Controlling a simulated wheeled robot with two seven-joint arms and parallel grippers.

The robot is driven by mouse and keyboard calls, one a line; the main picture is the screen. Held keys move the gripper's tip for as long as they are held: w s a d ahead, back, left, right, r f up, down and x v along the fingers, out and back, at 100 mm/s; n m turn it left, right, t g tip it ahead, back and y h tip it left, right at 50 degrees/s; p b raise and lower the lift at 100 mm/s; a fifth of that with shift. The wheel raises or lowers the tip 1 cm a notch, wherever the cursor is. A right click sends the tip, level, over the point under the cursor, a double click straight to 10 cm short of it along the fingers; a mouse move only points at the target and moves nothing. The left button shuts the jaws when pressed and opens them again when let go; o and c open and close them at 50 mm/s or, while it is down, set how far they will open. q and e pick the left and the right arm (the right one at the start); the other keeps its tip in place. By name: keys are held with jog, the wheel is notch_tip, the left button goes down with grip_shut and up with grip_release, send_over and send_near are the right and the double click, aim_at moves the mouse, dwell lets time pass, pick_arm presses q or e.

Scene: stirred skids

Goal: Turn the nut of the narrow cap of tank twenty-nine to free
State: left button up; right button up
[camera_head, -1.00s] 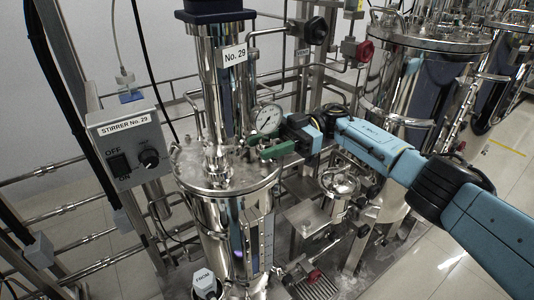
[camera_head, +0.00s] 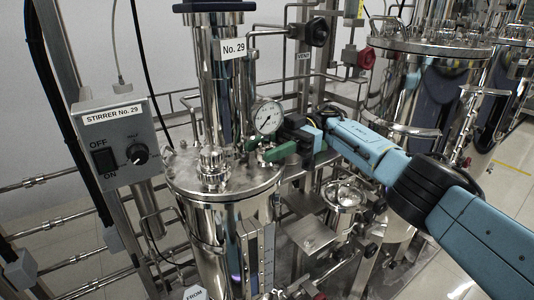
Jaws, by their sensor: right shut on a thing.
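Tank twenty-nine (camera_head: 215,222) is a shiny steel vessel with a "No. 29" label (camera_head: 233,48) on its column. Its lid (camera_head: 240,186) carries several metal fittings. A capped fitting (camera_head: 212,166) stands at the lid's front left, clear of my grippers. My right gripper (camera_head: 264,155), with green fingers, reaches in from the right just below the round gauge (camera_head: 267,117). It is shut on a small metal part at the lid's right rear, which looks like the narrow cap's nut. The fingers mostly hide that part. My left gripper is out of view.
The stirrer box (camera_head: 119,140) with its switch and knob stands left of the tank. Another steel tank (camera_head: 427,90) stands at the right. Pipes run behind.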

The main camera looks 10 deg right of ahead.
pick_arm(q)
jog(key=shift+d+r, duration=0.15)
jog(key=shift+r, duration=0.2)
pick_arm(e)
jog(key=shift+a+f, duration=0.1)
jog(key=o, duration=0.7)
